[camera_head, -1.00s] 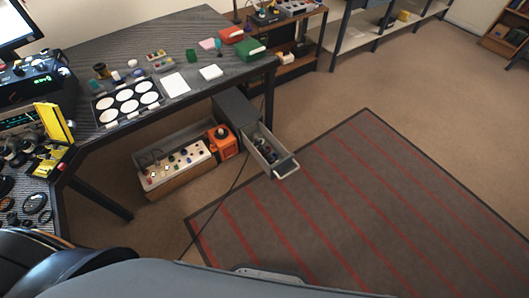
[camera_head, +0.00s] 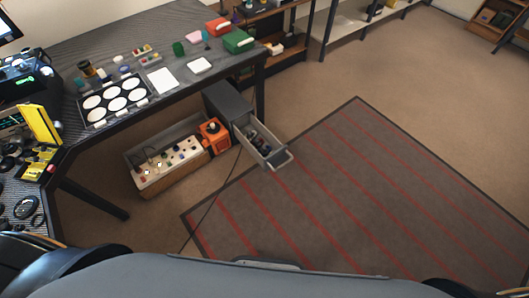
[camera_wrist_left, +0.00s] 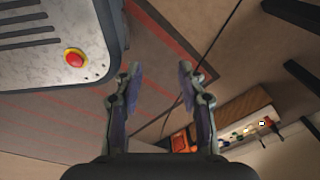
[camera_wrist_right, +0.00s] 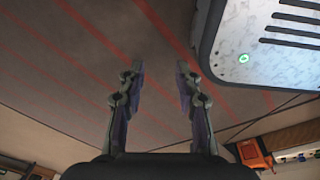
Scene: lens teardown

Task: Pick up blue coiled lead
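I cannot make out a blue coiled lead for certain in any view. An open drawer (camera_head: 264,143) under the desk holds several small dark and bluish items, too small to tell apart. My left gripper (camera_wrist_left: 158,72) is open and empty in the left wrist view, above the floor and a dark cable. My right gripper (camera_wrist_right: 159,72) is open and empty in the right wrist view, above the striped mat. Neither gripper shows in the head view, and both are away from the drawer.
The desk (camera_head: 185,45) carries a tray of white discs (camera_head: 84,104), a green box (camera_head: 238,41) and a yellow item (camera_head: 40,124). A panel with knobs (camera_head: 165,168) and an orange device (camera_head: 213,136) stand below it. The striped mat (camera_head: 360,200) is clear.

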